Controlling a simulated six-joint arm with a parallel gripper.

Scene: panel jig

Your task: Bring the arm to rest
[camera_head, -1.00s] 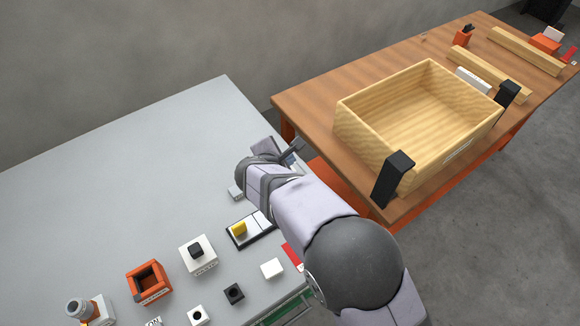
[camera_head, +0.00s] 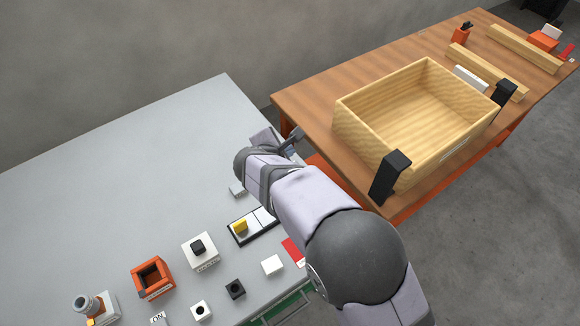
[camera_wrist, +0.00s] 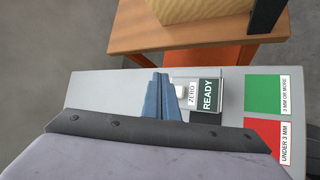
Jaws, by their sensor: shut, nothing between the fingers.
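My gripper (camera_wrist: 158,98) shows in the wrist view as two blue-grey fingers held together, with nothing between them. It is above the edge of the grey panel table, and the wooden table lies beyond it. In the head view my arm reaches up and left from the lower right, and its wrist is over the grey table's right edge. My gripper (camera_head: 296,137) is partly hidden behind the wrist there. The grey table (camera_head: 130,170) has a clear back half.
A wooden box (camera_head: 350,130) stands on the brown table (camera_head: 310,95) between black posts (camera_head: 390,177). An orange holder (camera_head: 152,278), a white block with a black knob (camera_head: 201,252) and a yellow rocker switch (camera_head: 240,227) stand at the grey table's front. A READY sign (camera_wrist: 207,96) is near my fingers.

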